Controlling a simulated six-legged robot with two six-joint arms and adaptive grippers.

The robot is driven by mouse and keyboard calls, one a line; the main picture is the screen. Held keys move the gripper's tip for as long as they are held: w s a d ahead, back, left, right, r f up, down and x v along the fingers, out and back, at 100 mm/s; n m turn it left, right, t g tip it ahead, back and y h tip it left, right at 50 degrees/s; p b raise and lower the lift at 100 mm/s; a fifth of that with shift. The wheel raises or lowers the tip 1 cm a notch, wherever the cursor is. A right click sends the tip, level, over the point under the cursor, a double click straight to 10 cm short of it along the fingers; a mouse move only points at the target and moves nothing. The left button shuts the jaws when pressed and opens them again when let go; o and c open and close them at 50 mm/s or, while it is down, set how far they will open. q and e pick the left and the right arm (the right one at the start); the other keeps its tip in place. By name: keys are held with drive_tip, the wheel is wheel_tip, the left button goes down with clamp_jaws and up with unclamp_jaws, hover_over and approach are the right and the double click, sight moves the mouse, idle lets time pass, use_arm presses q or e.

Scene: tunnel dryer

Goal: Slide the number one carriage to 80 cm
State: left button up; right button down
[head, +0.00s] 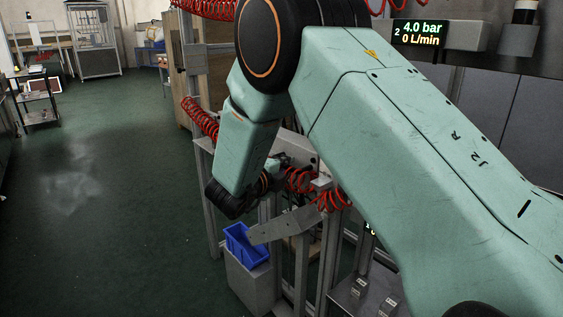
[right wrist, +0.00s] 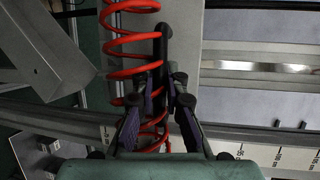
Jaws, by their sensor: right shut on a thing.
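In the right wrist view, my right gripper (right wrist: 165,90) is closed around the lower part of a slim black upright bar (right wrist: 163,45). The bar stands in front of a light grey plate (right wrist: 186,50), which seems to belong to a carriage; no carriage number is readable. A rail with a printed scale (right wrist: 270,155) crosses below, and its figures are too small to read surely. In the head view, my right gripper (head: 277,166) is small and partly hidden beside the grey machine plate (head: 300,148). My left gripper is not in view.
A red coiled hose (right wrist: 128,70) hangs close beside the bar and passes behind my fingers. A display (head: 420,33) reads 2, 4.0 bar and 0 L/min. A blue bin (head: 245,244) sits on a grey box below. Green floor on the left is clear.

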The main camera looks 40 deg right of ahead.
sight(292, 174)
wheel_tip(292, 174, down, 4)
drive_tip(key=shift+r+b, duration=0.2)
drive_tip(key=shift+b, duration=0.25)
drive_tip(key=shift+f, duration=0.15)
drive_tip(key=shift+s, duration=0.1)
drive_tip(key=c, duration=1.4)
unclamp_jaws()
drive_tip(key=shift+d+f, duration=0.1)
drive_tip(key=shift+f, duration=0.05)
drive_tip(key=shift+o, duration=0.2)
drive_tip(key=shift+r, duration=0.2)
drive_tip(key=shift+s+a, duration=0.1)
drive_tip(key=shift+a, duration=0.5)
drive_tip(key=v, duration=0.6)
drive_tip(key=shift+s+r, duration=0.15)
drive_tip(key=shift+s, duration=0.05)
